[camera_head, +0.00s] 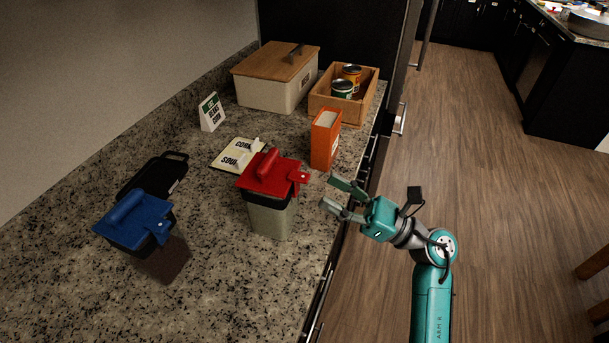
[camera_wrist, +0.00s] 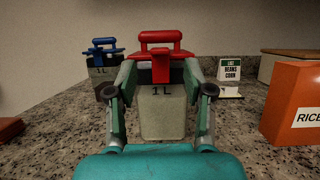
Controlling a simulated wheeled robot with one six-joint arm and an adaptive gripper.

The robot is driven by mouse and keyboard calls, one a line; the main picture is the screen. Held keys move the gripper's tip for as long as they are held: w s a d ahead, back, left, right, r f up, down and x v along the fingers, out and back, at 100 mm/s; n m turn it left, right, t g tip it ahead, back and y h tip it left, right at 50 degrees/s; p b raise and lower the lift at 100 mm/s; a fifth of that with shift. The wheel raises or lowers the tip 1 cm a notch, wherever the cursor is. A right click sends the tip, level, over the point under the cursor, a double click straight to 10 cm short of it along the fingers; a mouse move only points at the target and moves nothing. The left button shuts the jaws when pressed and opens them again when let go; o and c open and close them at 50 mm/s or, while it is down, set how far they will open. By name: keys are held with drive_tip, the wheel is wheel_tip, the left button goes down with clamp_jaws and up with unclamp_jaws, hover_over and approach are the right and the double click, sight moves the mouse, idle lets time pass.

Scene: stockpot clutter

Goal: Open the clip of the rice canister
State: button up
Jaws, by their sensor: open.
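A canister with a pale filling (camera_head: 270,216) and a red lid (camera_head: 268,174) stands upright on the counter. Its red clip (camera_head: 299,177) hangs over the side facing my gripper; in the wrist view the clip (camera_wrist: 161,68) is centred and looks closed. A second canister, with a blue lid (camera_head: 135,218) and dark filling (camera_head: 163,261), stands farther left. No label on either names rice; the wrist view shows "1L" on both. My gripper (camera_head: 331,191) is open and empty, just right of the red clip at about lid height. Its fingers (camera_wrist: 158,84) frame the red-lidded canister in the wrist view, apart from it.
An orange box (camera_head: 325,140), marked RICE in the wrist view (camera_wrist: 293,105), stands behind my gripper. A wooden crate (camera_head: 363,111) with cans and a wood-lidded bin (camera_head: 268,92) stand at the back.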

sight(305, 176)
drive_tip(key=x, duration=0.7)
drive_tip(key=shift+c, duration=0.2)
drive_tip(key=shift+d, duration=0.1)
clamp_jaws()
